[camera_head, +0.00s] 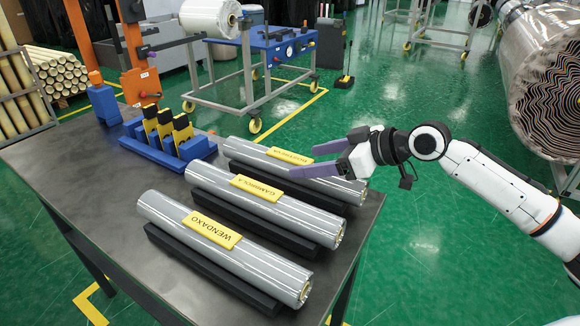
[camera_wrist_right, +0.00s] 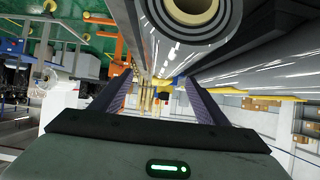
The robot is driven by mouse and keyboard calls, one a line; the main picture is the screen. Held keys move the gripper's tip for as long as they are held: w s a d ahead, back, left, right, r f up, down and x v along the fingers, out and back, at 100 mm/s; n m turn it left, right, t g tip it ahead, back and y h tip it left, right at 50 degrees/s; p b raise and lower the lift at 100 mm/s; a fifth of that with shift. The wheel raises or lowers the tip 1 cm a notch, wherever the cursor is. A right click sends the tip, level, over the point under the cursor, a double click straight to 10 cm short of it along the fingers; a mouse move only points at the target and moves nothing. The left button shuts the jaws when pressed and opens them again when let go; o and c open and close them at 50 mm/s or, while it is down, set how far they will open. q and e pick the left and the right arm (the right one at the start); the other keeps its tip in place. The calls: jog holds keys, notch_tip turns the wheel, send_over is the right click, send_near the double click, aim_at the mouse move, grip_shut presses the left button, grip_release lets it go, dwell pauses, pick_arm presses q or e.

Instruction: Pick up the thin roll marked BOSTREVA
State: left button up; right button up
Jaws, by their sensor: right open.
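Three silver-grey wrapped rolls lie side by side on the dark table, each with a yellow label. The middle roll (camera_head: 212,179) has a partly legible label, and the nearest roll (camera_head: 170,213) is marked WENDAXO. My right gripper (camera_head: 305,161) is open and empty, its purple fingers pointing left at the right part of the farthest roll. The right wrist view shows the open fingers (camera_wrist_right: 158,95) and a roll end with a tan core (camera_wrist_right: 193,8). My left gripper is not in view.
Black cradles (camera_head: 205,267) support the rolls. A blue stand with black and yellow pieces (camera_head: 183,149) sits behind them on the table (camera_head: 75,180). A blue-topped cart (camera_head: 270,47) stands farther back. The front left tabletop is bare.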

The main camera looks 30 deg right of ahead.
aim_at(304, 162)
jog(key=x, duration=0.5)
jog(key=shift+a+f, duration=0.1)
jog(key=shift+a, duration=0.05)
jog(key=shift+c, duration=0.4)
jog(key=c, duration=1.5)
jog(key=shift+r, duration=0.25)
